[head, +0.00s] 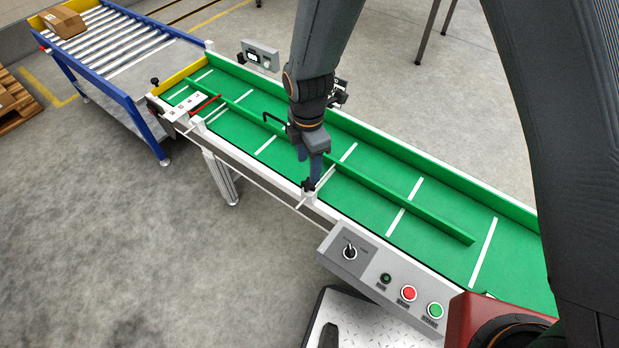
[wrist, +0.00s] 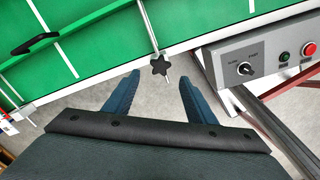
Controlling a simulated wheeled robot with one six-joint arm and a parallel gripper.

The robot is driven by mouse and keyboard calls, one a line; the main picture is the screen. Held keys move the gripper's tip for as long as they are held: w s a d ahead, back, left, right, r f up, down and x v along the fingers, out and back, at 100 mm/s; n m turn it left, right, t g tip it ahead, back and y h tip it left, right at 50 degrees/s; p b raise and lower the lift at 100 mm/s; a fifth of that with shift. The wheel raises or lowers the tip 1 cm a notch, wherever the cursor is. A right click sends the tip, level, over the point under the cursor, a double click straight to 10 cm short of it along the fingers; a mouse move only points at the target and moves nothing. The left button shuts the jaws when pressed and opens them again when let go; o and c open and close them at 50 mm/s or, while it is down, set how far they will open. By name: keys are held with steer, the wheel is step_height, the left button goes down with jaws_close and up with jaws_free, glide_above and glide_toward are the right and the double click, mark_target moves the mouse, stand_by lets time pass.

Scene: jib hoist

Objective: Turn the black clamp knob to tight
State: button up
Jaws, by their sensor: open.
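The black clamp knob (wrist: 159,66) is a star-shaped knob on a thin rod at the near edge of the green conveyor. In the wrist view it stands just beyond and between my two fingertips. My gripper (wrist: 159,80) is open, with one blue finger on each side and nothing held. In the head view my gripper (head: 310,172) points down at the conveyor's near rail, and the small dark knob (head: 308,185) shows right at the fingertips. I cannot tell whether the fingers touch it. No mark shows how tight the knob is.
The green belt (head: 400,190) carries a long green guide rail (head: 400,201) with a black handle (wrist: 34,43). A grey control box (head: 372,268) with a selector switch and red and green buttons sits close by on the right. A roller table (head: 110,42) stands at the far left.

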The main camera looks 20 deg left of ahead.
mark_target(309, 183)
step_height(309, 183, down, 7)
steer(key=shift+f+p, duration=0.15)
steer(key=shift+p, duration=0.3)
steer(key=c, duration=1)
steer(key=shift+c, duration=0.2)
